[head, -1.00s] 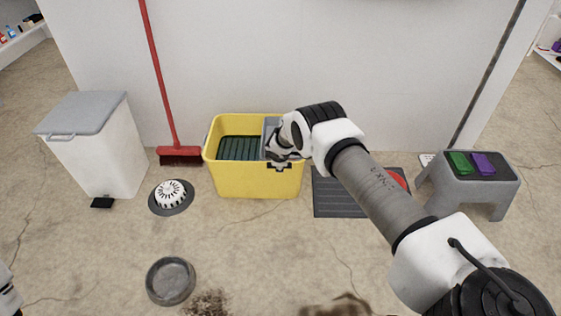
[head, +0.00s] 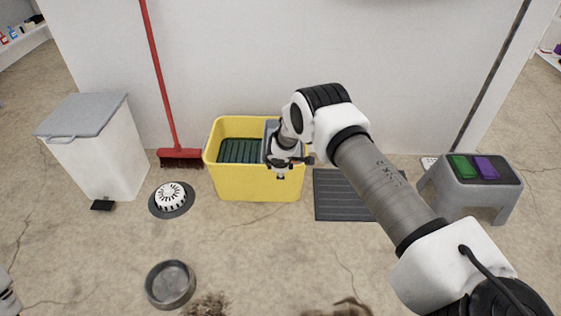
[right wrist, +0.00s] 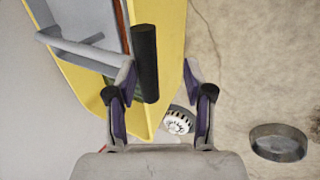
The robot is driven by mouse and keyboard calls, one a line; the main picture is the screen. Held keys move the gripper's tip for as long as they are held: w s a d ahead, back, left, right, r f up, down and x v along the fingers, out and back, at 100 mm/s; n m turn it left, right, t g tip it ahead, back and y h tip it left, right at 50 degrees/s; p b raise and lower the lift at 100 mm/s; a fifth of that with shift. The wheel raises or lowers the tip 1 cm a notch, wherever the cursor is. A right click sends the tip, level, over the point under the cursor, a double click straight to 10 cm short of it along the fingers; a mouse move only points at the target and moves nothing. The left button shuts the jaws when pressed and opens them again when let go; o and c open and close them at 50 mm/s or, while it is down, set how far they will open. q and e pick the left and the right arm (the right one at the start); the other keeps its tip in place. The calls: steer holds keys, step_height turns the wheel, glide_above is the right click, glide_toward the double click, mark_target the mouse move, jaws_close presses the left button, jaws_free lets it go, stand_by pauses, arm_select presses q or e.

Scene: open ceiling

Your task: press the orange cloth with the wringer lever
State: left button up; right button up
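The yellow wringer bucket (head: 255,187) stands against the wall, with a dark green ribbed insert (head: 238,151) on its left side. The grey wringer with its lever (right wrist: 75,46) is at the bucket's right side, ending in a black cylindrical grip (right wrist: 145,62). My right gripper (right wrist: 158,72) is open, its fingers on either side of the grip's lower end; contact cannot be told. In the head view the right gripper (head: 288,161) is at the bucket's front right. I cannot make out the orange cloth; only a thin orange-brown strip (right wrist: 122,25) shows inside the bucket.
A white bin (head: 108,150), red broom (head: 180,157), white-topped floor drain (head: 170,196) and grey bowl (head: 170,284) are to the left. A dark mat (head: 340,196) and grey stool (head: 470,188) with green and purple cloths are right. Floor before the bucket is clear.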

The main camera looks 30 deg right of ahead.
steer(key=v, duration=0.8)
steer(key=shift+r, duration=0.35)
steer(key=shift+d, duration=0.1)
